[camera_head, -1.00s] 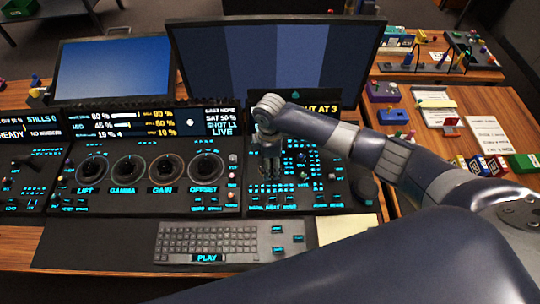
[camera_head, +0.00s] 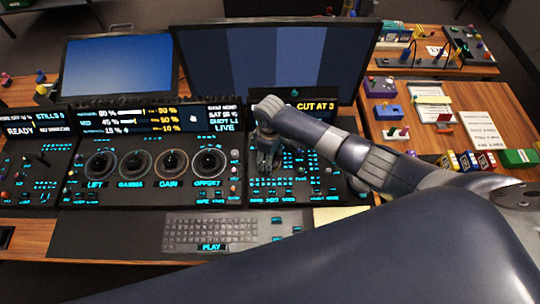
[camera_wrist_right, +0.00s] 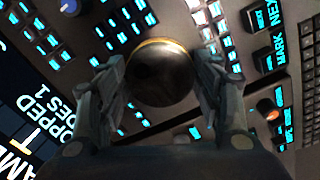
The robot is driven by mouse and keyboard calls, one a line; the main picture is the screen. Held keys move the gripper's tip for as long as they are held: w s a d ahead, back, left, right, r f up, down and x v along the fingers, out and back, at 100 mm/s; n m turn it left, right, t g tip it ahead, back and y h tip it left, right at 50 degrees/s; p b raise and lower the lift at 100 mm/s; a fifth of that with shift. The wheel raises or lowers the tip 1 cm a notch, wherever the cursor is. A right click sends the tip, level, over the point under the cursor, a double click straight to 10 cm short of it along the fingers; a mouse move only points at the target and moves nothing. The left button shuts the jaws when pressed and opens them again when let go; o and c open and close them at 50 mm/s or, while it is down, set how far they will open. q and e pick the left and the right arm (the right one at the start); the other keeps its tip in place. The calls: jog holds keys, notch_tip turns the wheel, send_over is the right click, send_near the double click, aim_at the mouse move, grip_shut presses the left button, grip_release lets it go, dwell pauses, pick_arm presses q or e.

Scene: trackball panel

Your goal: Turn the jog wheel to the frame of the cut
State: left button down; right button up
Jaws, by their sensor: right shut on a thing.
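My right gripper (camera_wrist_right: 160,95) has one finger on each side of a dark round jog wheel (camera_wrist_right: 162,75) with a gold rim, and is shut on it. In the head view my right gripper (camera_head: 267,158) is down at the upper left of the right-hand panel (camera_head: 300,196), and its fingers hide the wheel. A small display (camera_head: 315,106) behind it reads "CUT AT 3" in yellow, its left part covered by my arm. In the wrist view a tilted display (camera_wrist_right: 28,140) shows only parts of words. My left gripper is not in view.
Lit cyan buttons surround the wheel, with MARK (camera_wrist_right: 276,55) close by. Four-dial panel (camera_head: 160,190) lies to the left, a keyboard (camera_head: 222,232) in front, a large monitor (camera_head: 290,60) behind. Small objects crowd the right-hand table.

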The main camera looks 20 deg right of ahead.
jog(key=shift+s, duration=0.1)
jog(key=o, duration=1)
jog(key=shift+o, duration=0.2)
notch_tip(320, 180, up, 12)
dwell(0.4)
